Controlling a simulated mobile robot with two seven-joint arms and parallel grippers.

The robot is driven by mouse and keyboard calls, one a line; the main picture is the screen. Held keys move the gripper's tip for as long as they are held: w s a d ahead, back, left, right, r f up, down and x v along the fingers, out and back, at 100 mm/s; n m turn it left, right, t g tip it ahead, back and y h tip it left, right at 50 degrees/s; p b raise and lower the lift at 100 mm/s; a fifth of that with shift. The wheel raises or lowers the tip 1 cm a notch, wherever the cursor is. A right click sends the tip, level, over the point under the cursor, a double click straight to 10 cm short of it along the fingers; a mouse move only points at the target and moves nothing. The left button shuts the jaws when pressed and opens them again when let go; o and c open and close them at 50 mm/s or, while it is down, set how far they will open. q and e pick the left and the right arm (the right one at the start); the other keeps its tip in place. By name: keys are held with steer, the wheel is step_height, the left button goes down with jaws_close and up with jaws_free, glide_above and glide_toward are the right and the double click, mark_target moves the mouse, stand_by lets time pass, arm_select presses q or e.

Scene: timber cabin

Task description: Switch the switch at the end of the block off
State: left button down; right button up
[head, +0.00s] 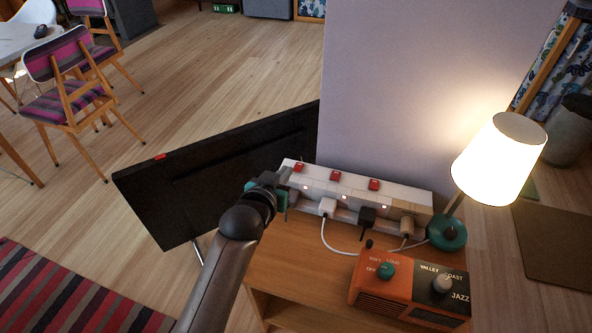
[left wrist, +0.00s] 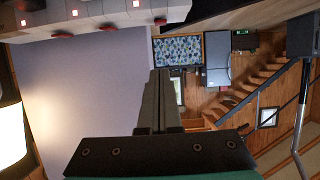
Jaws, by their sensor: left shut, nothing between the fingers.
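A long white power block (head: 325,190) lies along the back of the wooden cabinet, against the wall. It carries a row of red switches: an end switch at the left (head: 299,167), a middle one (head: 335,176) and one to the right (head: 374,184). Small lights glow on the block. My left gripper (head: 284,190) is at the block's left end; its fingertips are dark and hard to make out in the head view. In the left wrist view its fingers (left wrist: 158,100) are shut and empty, below the block's edge (left wrist: 130,15). My right gripper is not in view.
White, black and brown plugs sit in the block's front, with cables. An orange radio (head: 415,290) and a lit lamp (head: 500,160) stand on the cabinet (head: 285,260). A black screen (head: 220,170) stands behind my left arm.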

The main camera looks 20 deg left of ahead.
arm_select(q)
steer(key=b, duration=0.4)
glide_above(296, 180)
steer(key=shift+w+f, duration=0.15)
steer(key=shift+f, duration=0.8)
steer(key=shift+w+f, duration=0.15)
steer(key=shift+f, duration=0.8)
step_height(296, 180, down, 2)
steer(key=shift+s+b, duration=0.15)
steer(key=shift+b, duration=0.55)
steer(key=shift+s+f+b, duration=0.15)
steer(key=shift+f+b, duration=0.3)
steer(key=shift+f, duration=0.45)
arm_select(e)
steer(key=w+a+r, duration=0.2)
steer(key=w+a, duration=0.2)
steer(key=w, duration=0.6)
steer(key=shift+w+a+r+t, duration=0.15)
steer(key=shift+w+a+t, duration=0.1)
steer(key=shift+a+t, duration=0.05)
arm_select(q)
steer(key=shift+f, duration=0.1)
